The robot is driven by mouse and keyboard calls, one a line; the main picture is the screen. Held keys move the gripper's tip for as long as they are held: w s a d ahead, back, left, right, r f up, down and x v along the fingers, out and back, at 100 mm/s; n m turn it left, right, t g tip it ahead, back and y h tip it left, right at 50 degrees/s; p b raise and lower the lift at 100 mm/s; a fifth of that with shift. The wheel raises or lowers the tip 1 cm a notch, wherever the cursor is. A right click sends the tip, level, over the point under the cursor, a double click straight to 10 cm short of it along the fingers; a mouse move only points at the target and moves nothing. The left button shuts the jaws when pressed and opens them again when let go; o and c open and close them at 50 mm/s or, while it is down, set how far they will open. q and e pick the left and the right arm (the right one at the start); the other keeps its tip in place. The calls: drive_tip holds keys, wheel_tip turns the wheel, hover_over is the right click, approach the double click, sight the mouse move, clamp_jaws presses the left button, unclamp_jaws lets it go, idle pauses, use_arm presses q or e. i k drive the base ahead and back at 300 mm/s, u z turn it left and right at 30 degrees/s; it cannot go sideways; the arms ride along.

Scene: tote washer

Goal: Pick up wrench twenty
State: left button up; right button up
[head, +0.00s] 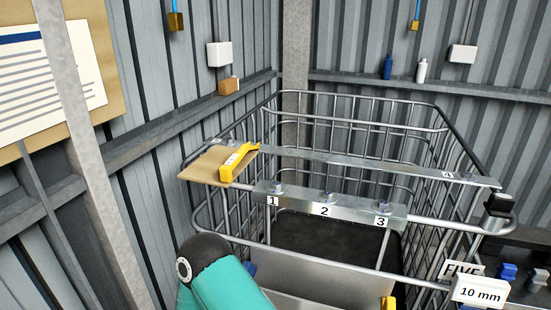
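No wrench marked twenty can be made out. A white label reading "10 mm" (479,292) and a label reading "FIVE" (463,269) show at the lower right, by the front corner of the wire cage cart. A teal arm link of mine with a dark joint stands at the bottom, left of the middle. Neither of my grippers shows, so their state is hidden.
The wire cart (350,262) fills the middle and right. Metal strips with bolts and numbers (325,210) cross it. A yellow handle (237,162) rests on a tan board (203,167). Blue pieces (508,271) lie at right. Corrugated walls stand behind.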

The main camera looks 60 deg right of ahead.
sight(226, 170)
drive_tip(key=z, duration=0.05)
drive_tip(key=k, duration=1.9)
drive_tip(key=z, duration=0.7)
drive_tip(key=i, duration=1.65)
drive_tip(key=u, duration=0.05)
